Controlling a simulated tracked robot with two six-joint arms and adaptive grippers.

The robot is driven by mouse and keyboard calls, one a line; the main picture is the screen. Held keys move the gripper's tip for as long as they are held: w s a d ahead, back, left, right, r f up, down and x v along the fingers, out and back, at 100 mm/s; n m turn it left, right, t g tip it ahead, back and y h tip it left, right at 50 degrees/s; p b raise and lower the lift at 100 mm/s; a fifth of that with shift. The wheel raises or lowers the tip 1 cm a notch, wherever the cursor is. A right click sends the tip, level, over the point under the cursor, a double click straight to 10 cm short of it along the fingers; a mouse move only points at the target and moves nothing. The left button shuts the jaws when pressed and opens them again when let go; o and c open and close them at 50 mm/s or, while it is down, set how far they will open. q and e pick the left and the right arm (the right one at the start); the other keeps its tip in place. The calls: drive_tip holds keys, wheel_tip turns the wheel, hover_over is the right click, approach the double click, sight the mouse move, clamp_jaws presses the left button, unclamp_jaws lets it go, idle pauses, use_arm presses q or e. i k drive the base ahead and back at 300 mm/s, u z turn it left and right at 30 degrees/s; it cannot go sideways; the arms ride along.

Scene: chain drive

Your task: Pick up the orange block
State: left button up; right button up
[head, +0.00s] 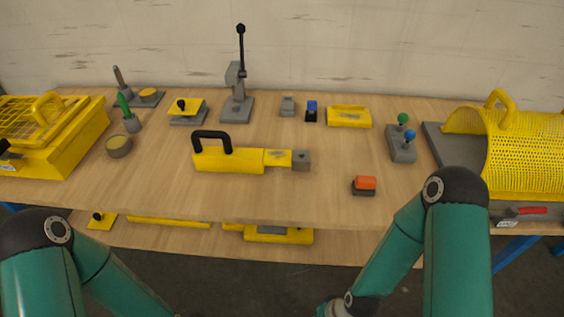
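The orange block (366,182) sits on a small dark grey base (363,191) near the front edge of the table, right of centre. Nothing touches it from above. My two green arms come in from the bottom of the head view, the right one just below and right of the block.
A yellow tool with a black handle (228,159) lies left of the block. A grey stand with blue and green knobs (402,150) is behind it to the right. A yellow mesh guard (520,150) fills the right end. The wooden table (330,205) is bare around the block.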

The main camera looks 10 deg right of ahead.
sight(364, 186)
drive_tip(key=u, duration=0.85)
drive_tip(key=k, duration=0.85)
drive_tip(key=z, duration=0.8)
drive_tip(key=i, duration=1)
